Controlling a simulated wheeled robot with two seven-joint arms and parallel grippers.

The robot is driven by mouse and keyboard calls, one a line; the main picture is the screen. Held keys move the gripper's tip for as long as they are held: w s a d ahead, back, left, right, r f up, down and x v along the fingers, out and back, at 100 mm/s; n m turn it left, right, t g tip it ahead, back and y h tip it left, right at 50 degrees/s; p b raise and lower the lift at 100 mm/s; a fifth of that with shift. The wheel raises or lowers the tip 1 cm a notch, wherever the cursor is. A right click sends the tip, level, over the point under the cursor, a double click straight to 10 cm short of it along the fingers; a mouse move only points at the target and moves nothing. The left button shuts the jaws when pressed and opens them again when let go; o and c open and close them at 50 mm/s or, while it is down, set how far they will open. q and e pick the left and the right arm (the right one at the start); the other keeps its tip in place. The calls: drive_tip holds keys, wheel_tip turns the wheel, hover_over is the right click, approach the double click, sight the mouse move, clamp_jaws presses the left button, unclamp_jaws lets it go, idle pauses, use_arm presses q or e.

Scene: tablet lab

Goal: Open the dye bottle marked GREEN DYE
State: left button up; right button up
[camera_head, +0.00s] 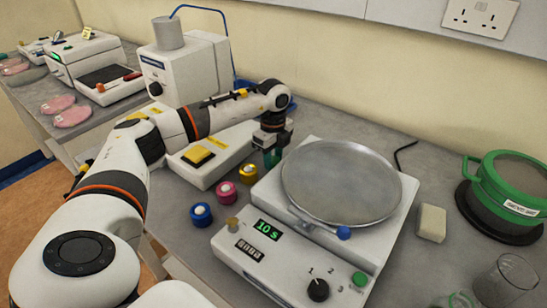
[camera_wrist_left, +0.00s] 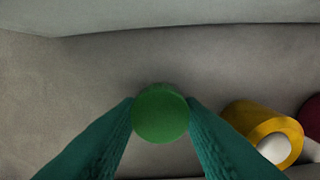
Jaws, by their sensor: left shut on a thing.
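A round green thing, seen end-on as a plain green disc (camera_wrist_left: 160,113), is between the two teal fingers of my left gripper (camera_head: 272,157) in the left wrist view. The fingers are shut on its sides. It appears to be the green dye bottle, but no marking is readable and no white cap shows on it. My right gripper is not in view.
A machine with a round metal plate (camera_head: 340,185) is close on the right. A white box with a yellow button (camera_head: 198,156) is on the left.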

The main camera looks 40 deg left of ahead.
sight(273, 160)
use_arm(q)
drive_tip(key=shift+f, duration=0.4)
drive_tip(key=shift+f, duration=0.15)
drive_tip(key=o, duration=1.1)
drive_tip(key=shift+r, duration=0.2)
wheel_tip(273, 160, up, 12)
drive_tip(key=shift+r+b, duration=0.1)
drive_tip(key=shift+b, duration=0.7)
